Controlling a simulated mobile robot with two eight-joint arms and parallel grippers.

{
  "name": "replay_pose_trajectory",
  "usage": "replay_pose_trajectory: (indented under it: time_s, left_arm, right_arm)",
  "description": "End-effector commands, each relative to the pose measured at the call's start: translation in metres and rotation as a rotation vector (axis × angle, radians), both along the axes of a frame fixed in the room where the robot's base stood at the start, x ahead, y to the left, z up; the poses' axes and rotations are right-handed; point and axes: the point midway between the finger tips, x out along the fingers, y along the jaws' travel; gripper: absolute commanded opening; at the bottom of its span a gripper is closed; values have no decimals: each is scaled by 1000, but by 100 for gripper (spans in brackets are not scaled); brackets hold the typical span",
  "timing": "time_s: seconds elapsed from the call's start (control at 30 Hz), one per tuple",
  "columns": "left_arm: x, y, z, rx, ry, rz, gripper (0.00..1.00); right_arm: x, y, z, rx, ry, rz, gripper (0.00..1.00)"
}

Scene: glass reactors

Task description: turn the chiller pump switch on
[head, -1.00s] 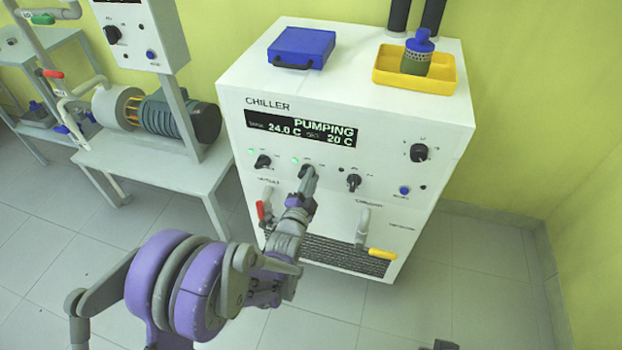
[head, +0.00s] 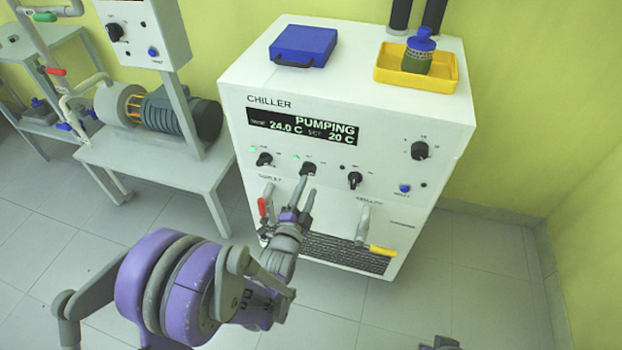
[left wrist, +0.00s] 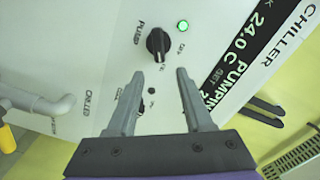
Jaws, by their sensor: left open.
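The white chiller (head: 245,115) stands in front of me, and its display (head: 302,127) reads PUMPING, 24.0 C and set 20 C. The pump switch (head: 308,169) is the black middle knob of the lower row, with a lit green lamp (head: 295,158) beside it. In the left wrist view the pump switch (left wrist: 158,43) sits near the PUMP label, and its lamp (left wrist: 183,25) glows green. My left gripper (head: 306,186) is open and empty, just back from the switch. Its two fingers (left wrist: 160,74) are apart, with the knob beyond their tips.
Black knobs sit either side, left (head: 263,159) and right (head: 354,180). Below are a red-handled valve (head: 263,208) and a yellow-handled valve (head: 383,251). A blue case (head: 303,46) and a yellow tray (head: 388,78) with a bottle (head: 418,56) are on top.

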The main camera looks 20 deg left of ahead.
Motion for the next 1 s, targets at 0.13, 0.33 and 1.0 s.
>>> replay_pose_trajectory:
  time_s: [0.13,0.33,1.0]
  left_arm:
    - [-29,1,1,0,0,0,51]
    - [-52,2,0,0,0,0,51]
    - [-56,2,0,-13,14,0,51]
  right_arm:
    - [0,0,2,0,-1,0,0]
    - [0,0,2,0,-1,0,0]
    - [0,0,2,0,-1,0,0]
